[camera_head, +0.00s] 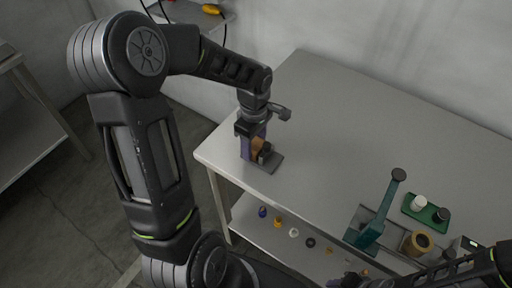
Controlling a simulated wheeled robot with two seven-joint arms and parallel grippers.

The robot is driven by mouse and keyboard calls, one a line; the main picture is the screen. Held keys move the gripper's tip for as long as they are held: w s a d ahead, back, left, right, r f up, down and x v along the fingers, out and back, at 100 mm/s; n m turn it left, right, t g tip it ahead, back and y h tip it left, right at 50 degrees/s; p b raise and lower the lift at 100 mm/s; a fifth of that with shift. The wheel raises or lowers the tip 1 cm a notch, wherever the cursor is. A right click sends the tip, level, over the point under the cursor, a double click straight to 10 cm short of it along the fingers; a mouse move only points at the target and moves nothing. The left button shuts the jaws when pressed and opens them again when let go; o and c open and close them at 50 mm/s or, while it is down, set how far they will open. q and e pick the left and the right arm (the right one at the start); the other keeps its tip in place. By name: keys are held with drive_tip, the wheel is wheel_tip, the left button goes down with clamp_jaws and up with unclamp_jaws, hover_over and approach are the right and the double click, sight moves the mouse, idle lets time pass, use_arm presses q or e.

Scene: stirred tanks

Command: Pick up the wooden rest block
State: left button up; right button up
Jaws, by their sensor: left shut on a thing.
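The brown wooden rest block (257,146) is at the left end of the grey table, just above or on a dark flat plate (272,164). My left gripper (256,148) reaches down on it from above, with fingers on both sides, and is shut on it. The fingers hide much of the block, and I cannot tell whether it touches the plate. My right arm comes in at the bottom right; its gripper (362,283) is small and partly cut off at the bottom edge, and its opening is unclear.
The grey table (350,120) is clear in its middle and back. At its right front are a teal long-handled tool (378,215), a green tray (417,206) with a white and a black piece, and a tan ring (417,243). Several small coloured parts lie on a lower shelf (250,212).

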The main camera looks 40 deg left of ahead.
sight(254, 144)
use_arm(q)
drive_tip(key=c, duration=0.8)
wheel_tip(254, 144, up, 10)
drive_tip(key=shift+b, duration=0.75)
